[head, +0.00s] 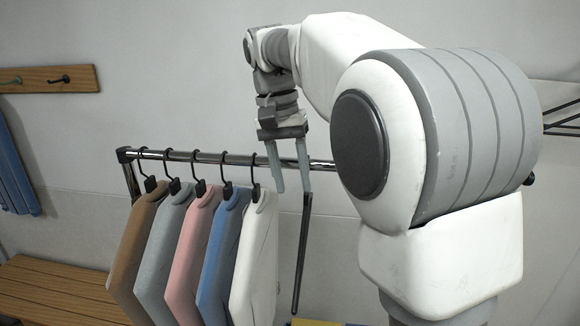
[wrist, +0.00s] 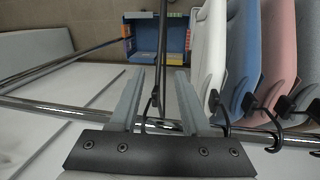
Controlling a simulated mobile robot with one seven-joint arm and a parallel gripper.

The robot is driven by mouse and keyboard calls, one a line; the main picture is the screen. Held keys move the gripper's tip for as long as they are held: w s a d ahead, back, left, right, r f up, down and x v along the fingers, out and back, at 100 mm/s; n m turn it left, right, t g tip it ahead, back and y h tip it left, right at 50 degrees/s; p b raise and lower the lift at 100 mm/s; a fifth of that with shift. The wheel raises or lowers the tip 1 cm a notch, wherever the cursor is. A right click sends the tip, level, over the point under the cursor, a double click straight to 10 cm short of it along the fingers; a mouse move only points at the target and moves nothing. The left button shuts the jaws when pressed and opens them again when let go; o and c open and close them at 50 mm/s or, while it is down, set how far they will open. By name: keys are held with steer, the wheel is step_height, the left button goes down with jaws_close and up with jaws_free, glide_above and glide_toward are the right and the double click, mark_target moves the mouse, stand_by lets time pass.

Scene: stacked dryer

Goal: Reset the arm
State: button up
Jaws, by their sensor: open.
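My gripper (head: 292,180) is open and points down over the chrome clothes rail (head: 210,157), right of the hanging clothes. In the wrist view its two fingers (wrist: 160,75) reach across the rail (wrist: 60,108). A thin dark upright piece (head: 302,255), perhaps an empty hanger seen edge-on, hangs just below the fingers. In the wrist view this dark piece (wrist: 162,50) shows between the fingers with a gap on each side; I cannot tell whether it touches either one. My arm is bent high, reaching from the right.
Brown, grey, pink (head: 195,250), blue (head: 220,255) and white (head: 255,255) garments hang on black hangers left of my gripper. A wooden bench (head: 60,290) stands low left, below a hook board (head: 50,79). A blue shelf unit (wrist: 145,40) shows beyond the fingers.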

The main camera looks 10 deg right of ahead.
steer(key=s+d+f+n+t+y+b, duration=0.1)
steer(key=s+d+n+t+y+b, duration=0.15)
steer(key=s, duration=0.85)
steer(key=s+d+f+n+t, duration=0.1)
steer(key=s+f+t, duration=0.3)
steer(key=s+f, duration=0.5)
steer(key=shift+s+d+f+n+h, duration=0.35)
steer(key=shift+s+d+n, duration=0.05)
steer(key=shift+s+n, duration=0.15)
steer(key=shift+d, duration=0.15)
stand_by(0.7)
